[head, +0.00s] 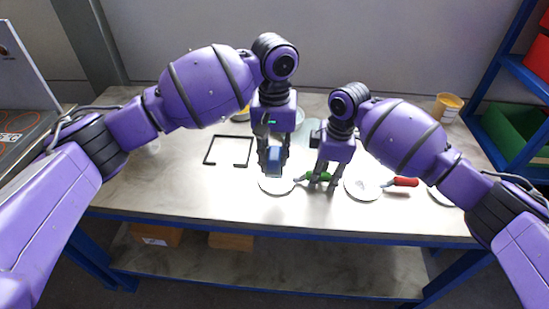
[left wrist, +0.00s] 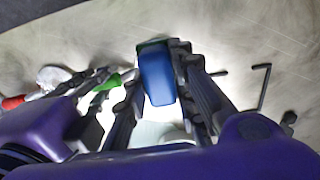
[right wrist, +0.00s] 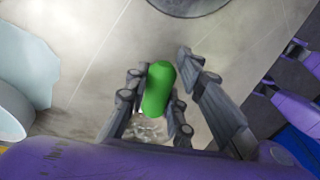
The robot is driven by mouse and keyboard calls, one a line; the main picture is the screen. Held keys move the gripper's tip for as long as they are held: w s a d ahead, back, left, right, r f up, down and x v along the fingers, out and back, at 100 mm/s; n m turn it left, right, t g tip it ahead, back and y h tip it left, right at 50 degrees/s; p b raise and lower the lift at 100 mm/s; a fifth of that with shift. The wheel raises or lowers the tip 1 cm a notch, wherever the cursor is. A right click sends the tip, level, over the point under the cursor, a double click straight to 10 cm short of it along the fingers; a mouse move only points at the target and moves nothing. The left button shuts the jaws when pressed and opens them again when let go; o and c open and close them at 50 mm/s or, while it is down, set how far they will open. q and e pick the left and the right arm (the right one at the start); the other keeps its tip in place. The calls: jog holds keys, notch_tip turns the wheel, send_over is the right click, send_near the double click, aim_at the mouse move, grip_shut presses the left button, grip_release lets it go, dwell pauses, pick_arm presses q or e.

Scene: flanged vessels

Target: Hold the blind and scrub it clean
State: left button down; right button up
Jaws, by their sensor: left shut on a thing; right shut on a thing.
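The blind with the green handle is a pale round disc (head: 272,186) low on the table, in front of my left gripper. My right gripper (head: 322,182) is shut on its green handle (right wrist: 158,88), beside the disc. My left gripper (head: 272,158) is shut on a blue block-shaped scrubber (left wrist: 156,76) and holds it over the disc's far part. The green handle also shows in the left wrist view (left wrist: 108,82). The scrubber and gripper hide part of the disc, so I cannot tell whether the scrubber touches it.
A second disc (head: 362,187) with a red handle (head: 403,181) lies to the right; another disc (head: 440,196) is partly hidden by my right arm. A black square outline (head: 208,150) lies left. A yellow cup (head: 447,108) stands at the back right, near a blue shelf (head: 510,110).

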dwell(0.3)
jog(key=o, duration=1.1)
jog(key=shift+r, duration=0.15)
notch_tip(320, 180, up, 12)
jog(key=d, duration=0.1)
jog(key=shift+d, duration=0.15)
jog(key=shift+f, duration=0.2)
